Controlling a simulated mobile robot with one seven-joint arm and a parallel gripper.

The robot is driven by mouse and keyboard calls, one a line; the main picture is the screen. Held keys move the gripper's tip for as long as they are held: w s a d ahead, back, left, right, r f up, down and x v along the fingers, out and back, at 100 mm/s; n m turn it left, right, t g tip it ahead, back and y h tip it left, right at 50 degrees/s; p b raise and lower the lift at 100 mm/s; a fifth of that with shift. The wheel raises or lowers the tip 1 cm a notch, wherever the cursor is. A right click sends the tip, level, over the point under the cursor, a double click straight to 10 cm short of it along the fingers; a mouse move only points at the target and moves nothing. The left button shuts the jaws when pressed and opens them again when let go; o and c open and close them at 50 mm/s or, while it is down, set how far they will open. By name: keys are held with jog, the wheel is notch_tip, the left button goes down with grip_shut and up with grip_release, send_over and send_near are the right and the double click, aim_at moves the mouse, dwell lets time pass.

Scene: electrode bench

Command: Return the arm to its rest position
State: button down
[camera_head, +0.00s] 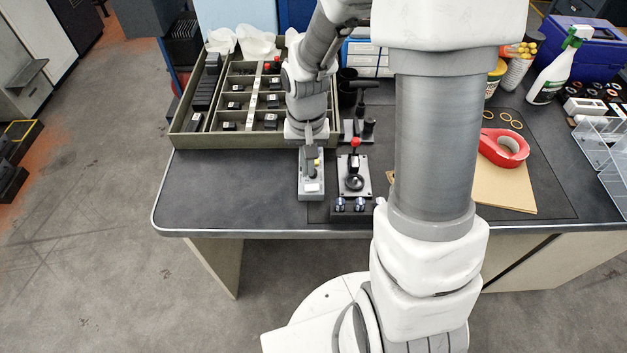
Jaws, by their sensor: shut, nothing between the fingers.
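My arm reaches over the bench from the front, its thick upper part crossing the right half of the view. The wrist comes down between the compartment tray and the small devices. My gripper (308,143) points down at the far end of a small grey fixture (312,188). It is shut and empty; its fingertips are small here, and I cannot tell whether they touch the fixture. The fixture carries a dark part, a yellow spot and a pale block.
A compartment tray (176,141) with small dark blocks stands left of my wrist. A red-knobbed lever device (354,178) sits close right of the fixture. Red tape (503,148) and a spray bottle (557,70) are farther right. The bench's front-left (215,190) is clear.

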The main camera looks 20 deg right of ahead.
jog(key=shift+r+p, duration=0.6)
jog(key=shift+r, duration=0.4)
